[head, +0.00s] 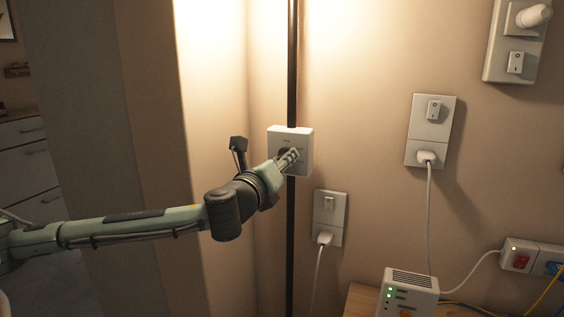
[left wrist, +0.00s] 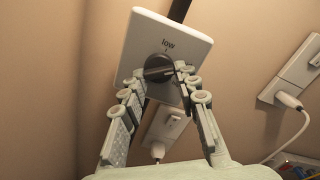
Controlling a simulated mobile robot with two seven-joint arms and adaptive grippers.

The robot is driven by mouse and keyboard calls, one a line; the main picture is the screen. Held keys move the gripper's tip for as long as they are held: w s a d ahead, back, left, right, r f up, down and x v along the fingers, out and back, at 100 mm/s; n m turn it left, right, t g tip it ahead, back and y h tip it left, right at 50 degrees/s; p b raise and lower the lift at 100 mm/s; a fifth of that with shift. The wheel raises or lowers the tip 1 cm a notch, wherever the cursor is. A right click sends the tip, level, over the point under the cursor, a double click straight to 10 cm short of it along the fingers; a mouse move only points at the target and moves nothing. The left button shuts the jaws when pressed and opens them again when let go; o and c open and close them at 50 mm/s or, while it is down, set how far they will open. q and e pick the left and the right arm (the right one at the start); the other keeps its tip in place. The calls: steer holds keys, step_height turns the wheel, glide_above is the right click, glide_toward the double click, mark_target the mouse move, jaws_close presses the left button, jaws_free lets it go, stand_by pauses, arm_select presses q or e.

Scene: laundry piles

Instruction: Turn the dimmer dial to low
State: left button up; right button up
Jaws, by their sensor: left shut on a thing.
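The dimmer is a white square plate (head: 305,134) on the wall in the head view. It fills the upper middle of the left wrist view (left wrist: 142,40), where the word "low" and a small mark stand above the round dark dial (left wrist: 158,64). My left gripper (head: 292,157) reaches the plate from the left. In the left wrist view its two fingers (left wrist: 162,76) are shut on the dial, one on each side. I cannot make out which way the dial's pointer faces. My right gripper is not in view.
A black vertical conduit (head: 292,60) runs above and below the dimmer. Socket plates with plugged cords (head: 330,215) (head: 431,130) are to the right. A white box with green lights (head: 408,290) stands on a wooden surface at the bottom. A wall corner is left of the dimmer.

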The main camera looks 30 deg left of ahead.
arm_select(q)
steer(key=n, duration=1.1)
steer(key=shift+d+r+b, duration=0.1)
steer(key=shift+r+b, duration=0.1)
steer(key=shift+b, duration=0.2)
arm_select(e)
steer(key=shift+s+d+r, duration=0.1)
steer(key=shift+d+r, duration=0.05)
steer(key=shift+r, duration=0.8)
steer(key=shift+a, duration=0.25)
arm_select(q)
steer(key=o, duration=1.2)
steer(key=shift+n, duration=0.3)
steer(key=shift+c, duration=0.2)
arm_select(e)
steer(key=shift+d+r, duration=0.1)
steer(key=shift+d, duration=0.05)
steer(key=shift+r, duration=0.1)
arm_select(q)
steer(key=shift+s, duration=0.1)
steer(key=v, duration=0.7)
